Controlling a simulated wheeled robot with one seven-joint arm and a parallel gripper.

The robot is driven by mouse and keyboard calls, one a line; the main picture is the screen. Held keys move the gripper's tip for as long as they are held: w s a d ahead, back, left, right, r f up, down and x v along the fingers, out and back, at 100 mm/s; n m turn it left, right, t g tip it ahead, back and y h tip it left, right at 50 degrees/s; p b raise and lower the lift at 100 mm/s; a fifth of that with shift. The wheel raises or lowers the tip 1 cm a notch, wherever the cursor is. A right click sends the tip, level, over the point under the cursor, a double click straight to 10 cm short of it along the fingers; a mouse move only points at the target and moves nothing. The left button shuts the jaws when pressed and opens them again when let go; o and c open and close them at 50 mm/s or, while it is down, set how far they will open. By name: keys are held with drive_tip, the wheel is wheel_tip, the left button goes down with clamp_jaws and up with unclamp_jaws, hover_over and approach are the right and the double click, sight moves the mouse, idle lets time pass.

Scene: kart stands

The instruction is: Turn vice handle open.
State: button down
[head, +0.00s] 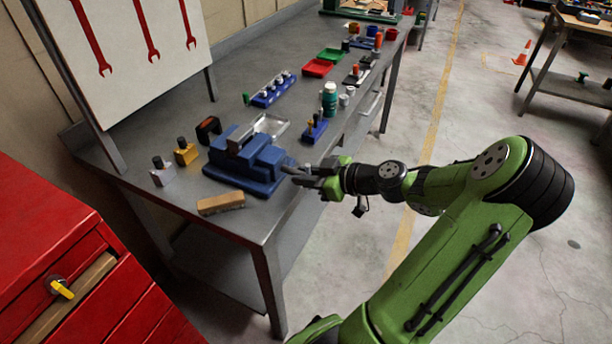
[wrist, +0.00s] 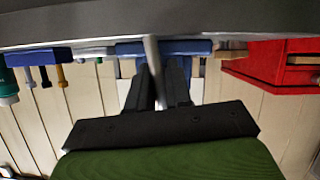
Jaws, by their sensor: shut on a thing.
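The blue vice (head: 252,168) stands at the near end of the grey workbench (head: 215,215). In the wrist view, which looks upside down, its blue body (wrist: 192,47) shows under the bench edge. The vice handle (wrist: 154,62) is a thin grey bar running between my two black fingers. My gripper (head: 290,175) reaches the vice's right side from the aisle. In the wrist view my gripper (wrist: 160,85) is shut on the handle. The handle is hard to make out in the head view, hidden by the fingers.
A wooden block (head: 220,203) lies in front of the vice. A red cabinet (head: 60,250) is at the left. The aisle floor at the right is clear.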

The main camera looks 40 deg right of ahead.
drive_tip(key=shift+m+p, duration=0.3)
drive_tip(key=shift+p, duration=0.1)
drive_tip(key=shift+r+m+g+y+p, duration=0.15)
drive_tip(key=shift+m+g+y+p, duration=0.15)
drive_tip(key=shift+m+y+p, duration=0.5)
drive_tip(key=m+y+p, duration=0.1)
drive_tip(key=m+p, duration=0.1)
drive_tip(key=p, duration=0.1)
drive_tip(key=shift+p, duration=0.35)
drive_tip(key=m+y+p, duration=0.3)
drive_tip(key=m+p, duration=0.1)
drive_tip(key=shift+m+p, duration=0.3)
drive_tip(key=m+y, duration=0.1)
drive_tip(key=m+y+p, duration=0.1)
drive_tip(key=m, duration=0.1)
drive_tip(key=shift+f+m, duration=0.2)
drive_tip(key=shift+m, duration=0.1)
drive_tip(key=shift+m+t+y, duration=0.6)
drive_tip(key=shift+m+t, duration=0.2)
drive_tip(key=shift+m, duration=1.3)
